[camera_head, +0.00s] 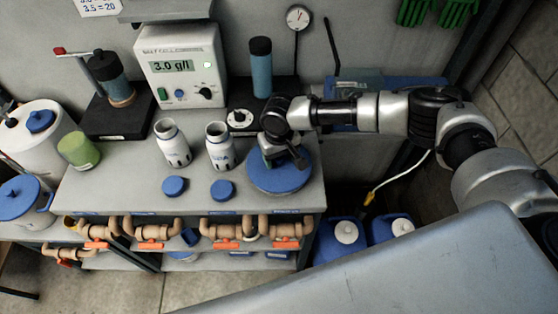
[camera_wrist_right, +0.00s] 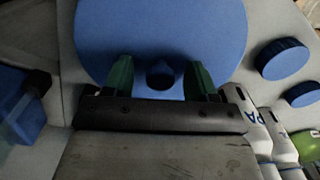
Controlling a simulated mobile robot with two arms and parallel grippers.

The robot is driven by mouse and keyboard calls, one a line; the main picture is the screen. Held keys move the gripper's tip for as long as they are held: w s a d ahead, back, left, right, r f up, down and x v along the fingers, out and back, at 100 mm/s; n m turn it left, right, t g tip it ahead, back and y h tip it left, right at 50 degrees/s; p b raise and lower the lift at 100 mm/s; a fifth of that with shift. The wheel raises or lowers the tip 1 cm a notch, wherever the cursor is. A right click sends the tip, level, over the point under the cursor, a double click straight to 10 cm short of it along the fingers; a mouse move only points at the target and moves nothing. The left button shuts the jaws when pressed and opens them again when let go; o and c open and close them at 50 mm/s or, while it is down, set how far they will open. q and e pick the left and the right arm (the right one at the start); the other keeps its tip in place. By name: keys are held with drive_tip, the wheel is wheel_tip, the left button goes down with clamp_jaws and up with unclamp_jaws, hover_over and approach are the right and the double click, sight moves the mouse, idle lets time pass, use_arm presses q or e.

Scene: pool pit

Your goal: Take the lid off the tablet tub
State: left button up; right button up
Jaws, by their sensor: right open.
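The tablet tub's round blue lid (camera_head: 272,182) is at the right end of the bench, beneath my right gripper (camera_head: 284,160). The lid fills the top of the right wrist view (camera_wrist_right: 160,28), with a small dark blue knob (camera_wrist_right: 160,74) in its middle. My right gripper is open, its two green fingers on either side of the knob, with a gap on each side. The tub's body is mostly hidden under the lid. My left gripper is not in view.
Two white bottles (camera_head: 220,147) stand open left of the lid, with two loose blue caps (camera_head: 222,190) in front. A meter box (camera_head: 181,65) and a dark stand with a blue cylinder (camera_head: 261,72) are behind. Orange-handled pipes (camera_head: 226,231) run below the bench front.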

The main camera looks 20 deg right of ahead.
drive_tip(key=c, duration=1)
drive_tip(key=shift+r, duration=0.15)
